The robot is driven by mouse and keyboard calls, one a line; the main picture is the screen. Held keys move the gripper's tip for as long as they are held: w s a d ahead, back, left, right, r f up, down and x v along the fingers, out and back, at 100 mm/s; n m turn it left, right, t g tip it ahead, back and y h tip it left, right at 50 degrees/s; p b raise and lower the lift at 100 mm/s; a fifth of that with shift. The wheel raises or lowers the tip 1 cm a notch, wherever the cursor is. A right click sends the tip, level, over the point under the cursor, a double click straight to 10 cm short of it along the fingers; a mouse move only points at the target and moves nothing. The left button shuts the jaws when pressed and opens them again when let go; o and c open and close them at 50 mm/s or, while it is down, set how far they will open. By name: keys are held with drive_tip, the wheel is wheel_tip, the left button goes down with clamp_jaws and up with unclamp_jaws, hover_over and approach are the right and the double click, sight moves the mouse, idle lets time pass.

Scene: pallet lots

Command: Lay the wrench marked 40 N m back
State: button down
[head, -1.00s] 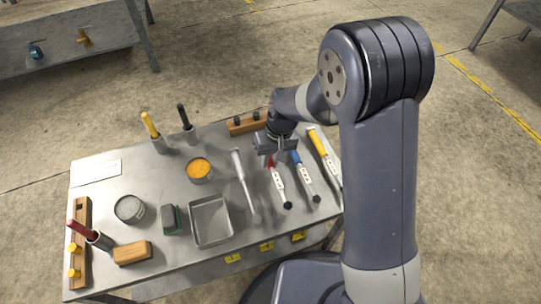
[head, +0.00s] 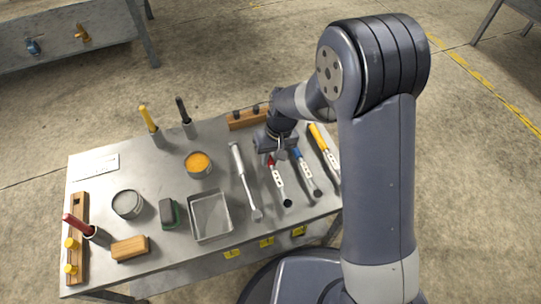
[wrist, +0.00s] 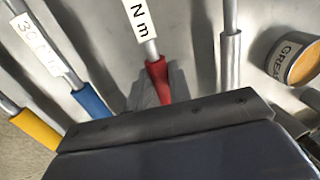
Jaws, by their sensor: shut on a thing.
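My gripper (head: 277,156) is over the right part of the metal table. It is shut on the handle of a red-handled wrench (head: 280,180). In the wrist view this red handle (wrist: 158,82) runs between my fingers. Its white label shows "N m", but the number is cut off, so I cannot read 40. The wrench lies low along the table; whether it touches the top I cannot tell. To its right are a blue-handled wrench (head: 306,175), whose label seems to begin with 30, and a yellow-handled wrench (head: 321,140). A white-grey-handled wrench (head: 243,175) is to its left.
A wooden rack (head: 247,120) stands behind my gripper. An orange grease tin (head: 198,164), a metal tray (head: 228,208) and a wooden block (head: 130,248) are to the left. Yellow tags (head: 266,242) line the front edge. Neighbouring wrenches leave narrow gaps.

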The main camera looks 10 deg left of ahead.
drive_tip(key=c, duration=1.2)
unclamp_jaws()
wheel_tip(320, 180, up, 11)
drive_tip(key=w+d+p, duration=0.1)
drive_tip(key=p, duration=0.2)
drive_tip(key=shift+d+f, duration=0.2)
drive_tip(key=shift+d, duration=0.2)
drive_tip(key=f+b, duration=0.1)
drive_tip(key=f, duration=0.2)
drive_tip(key=a+f+b, duration=0.1)
drive_tip(key=f, duration=0.3)
drive_tip(key=s+f+b, duration=0.1)
drive_tip(key=f, duration=0.2)
drive_tip(key=shift+a+f, duration=0.25)
drive_tip(key=shift+a, duration=0.1)
drive_tip(key=shift+r+p, duration=0.55)
drive_tip(key=shift+r, duration=0.1)
